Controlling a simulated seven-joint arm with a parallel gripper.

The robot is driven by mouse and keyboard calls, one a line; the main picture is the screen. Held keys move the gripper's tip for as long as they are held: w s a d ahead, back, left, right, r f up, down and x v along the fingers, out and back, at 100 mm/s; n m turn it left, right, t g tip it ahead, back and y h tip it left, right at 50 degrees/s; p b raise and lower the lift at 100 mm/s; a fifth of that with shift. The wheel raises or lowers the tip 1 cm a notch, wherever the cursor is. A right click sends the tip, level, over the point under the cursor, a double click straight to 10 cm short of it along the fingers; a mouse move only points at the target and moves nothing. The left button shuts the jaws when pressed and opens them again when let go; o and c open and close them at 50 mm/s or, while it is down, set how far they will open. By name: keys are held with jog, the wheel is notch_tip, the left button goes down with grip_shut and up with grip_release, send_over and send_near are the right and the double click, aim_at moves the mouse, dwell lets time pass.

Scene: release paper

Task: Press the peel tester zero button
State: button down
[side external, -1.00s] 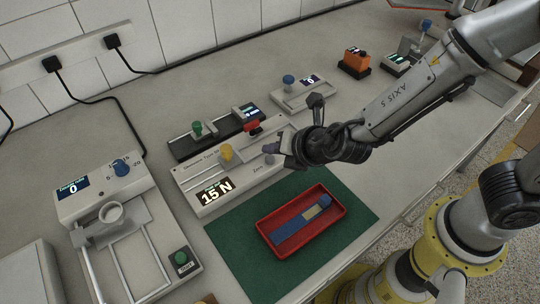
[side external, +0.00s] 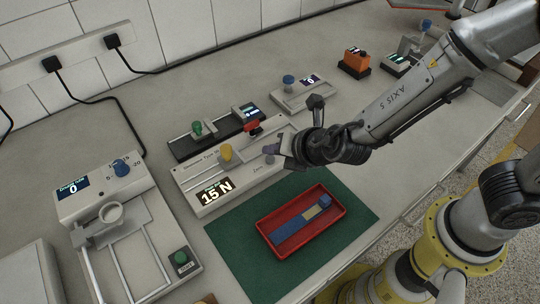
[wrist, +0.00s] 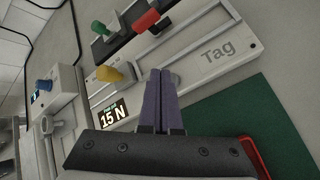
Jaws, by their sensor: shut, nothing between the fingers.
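In the side view a grey button (side external: 268,158) shows by the Zero lettering, partly hidden by my gripper (side external: 274,149). In the wrist view my gripper (wrist: 160,72) has its purple-grey fingers together, with nothing between them. Its tips are over the tester, right of the yellow knob (wrist: 109,75), and the button is largely hidden behind them. I cannot tell whether the tips touch it.
A red tray (side external: 263,227) holding a blue tool (side external: 290,233) lies on a green mat (side external: 228,235) in front. A black device with a green knob (side external: 197,128) stands behind the tester. Another machine (side external: 75,208) stands at the left.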

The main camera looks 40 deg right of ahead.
jog(key=shift+f, duration=0.8)
dwell(0.9)
jog(key=shift+r, duration=0.95)
notch_tip(320, 180, up, 5)
dwell(0.4)
jog(key=shift+d, duration=0.1)
dwell(0.4)
